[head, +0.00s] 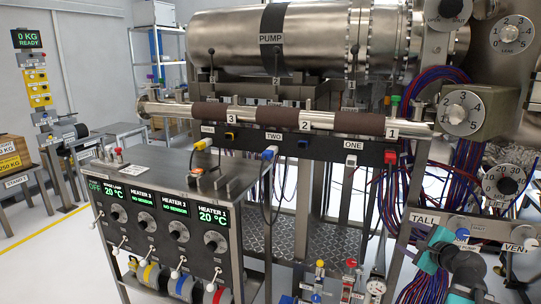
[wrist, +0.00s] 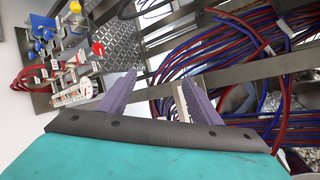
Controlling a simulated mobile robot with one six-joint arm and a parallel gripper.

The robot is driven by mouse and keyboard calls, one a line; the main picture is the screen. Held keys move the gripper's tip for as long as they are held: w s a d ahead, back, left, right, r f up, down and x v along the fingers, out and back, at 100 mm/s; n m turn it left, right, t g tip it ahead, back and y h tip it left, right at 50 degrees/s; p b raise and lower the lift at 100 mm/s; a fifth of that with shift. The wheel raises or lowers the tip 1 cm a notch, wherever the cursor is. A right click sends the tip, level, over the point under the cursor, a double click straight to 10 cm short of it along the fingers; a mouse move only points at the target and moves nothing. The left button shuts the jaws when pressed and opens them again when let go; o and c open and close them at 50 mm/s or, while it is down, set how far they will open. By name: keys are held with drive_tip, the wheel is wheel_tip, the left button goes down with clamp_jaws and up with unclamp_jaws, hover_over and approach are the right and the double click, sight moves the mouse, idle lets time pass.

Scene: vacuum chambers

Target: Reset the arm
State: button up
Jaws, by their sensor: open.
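My gripper (wrist: 158,80) shows in the wrist view. Its two purple fingers stand well apart, and nothing is held between them. Behind the fingers are a dark mounting plate and a teal body. The space past the fingertips shows metal frame bars and cable bundles. In the head view, teal and dark grey parts of my arm show at the lower right, in front of the rack's cables. The fingers cannot be made out there.
A heater control cart (head: 175,215) stands at the front left. Behind it are a steel pump chamber (head: 300,45) and a numbered pipe (head: 270,117). Red and blue cables (wrist: 225,85) and a valve cluster (wrist: 70,60) lie near my gripper's view. Open floor (head: 45,265) is at the left.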

drive_tip(key=s+a+f+n+g+y+p, duration=0.2)
drive_tip(key=a+f+n+g+p, duration=0.15)
drive_tip(key=a+f, duration=0.85)
drive_tip(key=s+a+f+n+g+y+p, duration=0.2)
drive_tip(key=s+a+f+g+p, duration=0.15)
drive_tip(key=a+f, duration=0.85)
drive_tip(key=s+a+f+n+g+p, duration=0.55)
drive_tip(key=s+a+f, duration=0.45)
drive_tip(key=s+f, duration=0.3)
drive_tip(key=s+d+f+n+g+h, duration=0.1)
drive_tip(key=s+n+g, duration=0.1)
drive_tip(key=s+n, duration=0.2)
drive_tip(key=s+d+f+n+g+h, duration=0.2)
drive_tip(key=s+n, duration=0.2)
drive_tip(key=s, duration=0.6)
drive_tip(key=s+d+f+n+g+h+p, duration=0.1)
drive_tip(key=s+n+g, duration=0.1)
drive_tip(key=s+n, duration=0.3)
drive_tip(key=shift+s+d+f+g+h, duration=0.25)
drive_tip(key=shift+s+d+g+h, duration=0.15)
drive_tip(key=shift+s, duration=0.85)
